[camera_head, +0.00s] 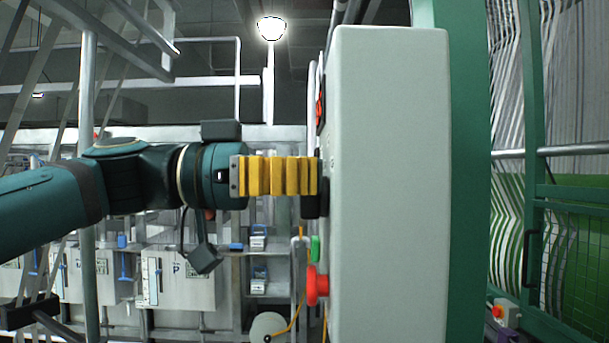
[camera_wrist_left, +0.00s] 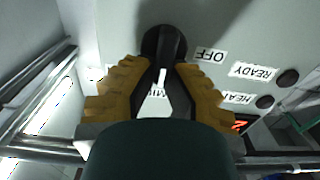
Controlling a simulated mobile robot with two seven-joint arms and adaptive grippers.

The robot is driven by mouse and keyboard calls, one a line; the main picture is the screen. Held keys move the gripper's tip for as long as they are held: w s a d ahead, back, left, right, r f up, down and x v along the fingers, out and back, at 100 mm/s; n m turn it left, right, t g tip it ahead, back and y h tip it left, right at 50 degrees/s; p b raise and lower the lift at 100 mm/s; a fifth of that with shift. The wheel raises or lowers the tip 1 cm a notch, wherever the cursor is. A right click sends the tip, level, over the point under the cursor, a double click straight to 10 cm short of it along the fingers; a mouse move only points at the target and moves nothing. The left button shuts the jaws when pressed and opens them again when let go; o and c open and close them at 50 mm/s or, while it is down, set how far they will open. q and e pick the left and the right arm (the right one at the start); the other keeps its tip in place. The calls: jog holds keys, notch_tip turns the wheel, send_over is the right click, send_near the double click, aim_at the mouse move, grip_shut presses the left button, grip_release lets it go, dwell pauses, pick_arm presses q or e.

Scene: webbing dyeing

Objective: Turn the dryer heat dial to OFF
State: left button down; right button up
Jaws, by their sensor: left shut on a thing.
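The dryer heat dial (camera_wrist_left: 165,42) is a black knob with a white pointer line on the panel face. In the left wrist view the pointer runs down the picture between my fingers, and the OFF label (camera_wrist_left: 210,56) is to the right of the dial. My left gripper (camera_wrist_left: 163,68) has its yellow fingers on both sides of the knob's bar, shut on it. In the head view the left gripper (camera_head: 315,176) reaches the left face of the grey control box (camera_head: 390,180). The dial is seen edge-on there and mostly hidden by the fingers. My right gripper is not in view.
A red button (camera_head: 317,287) and a green button (camera_head: 315,248) project from the box below my gripper. A green frame (camera_head: 470,160) stands right of the box. READY (camera_wrist_left: 253,72) and HEAT (camera_wrist_left: 237,98) labels sit beside dark round indicators.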

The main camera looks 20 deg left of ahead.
aim_at(307, 198)
pick_arm(q)
jog(key=shift+w+d+f+n, duration=0.1)
jog(key=shift+f+n, duration=0.05)
jog(key=shift+n, duration=0.15)
jog(key=shift+w+f+n, duration=0.1)
jog(key=shift+w+n, duration=0.05)
jog(key=shift+n, duration=0.75)
jog(key=shift+w+a+f+n+p, duration=0.1)
jog(key=shift+w+f+n+p, duration=0.2)
jog(key=shift+n, duration=2.25)
jog(key=shift+w+a+f+n+p, duration=0.1)
jog(key=shift+w+f+n+p, duration=0.2)
jog(key=shift+n, duration=2.3)
jog(key=shift+w+a+f+n+p, duration=0.15)
jog(key=shift+f+n+p, duration=0.2)
jog(key=shift+n, duration=2.2)
jog(key=shift+d, duration=0.1)
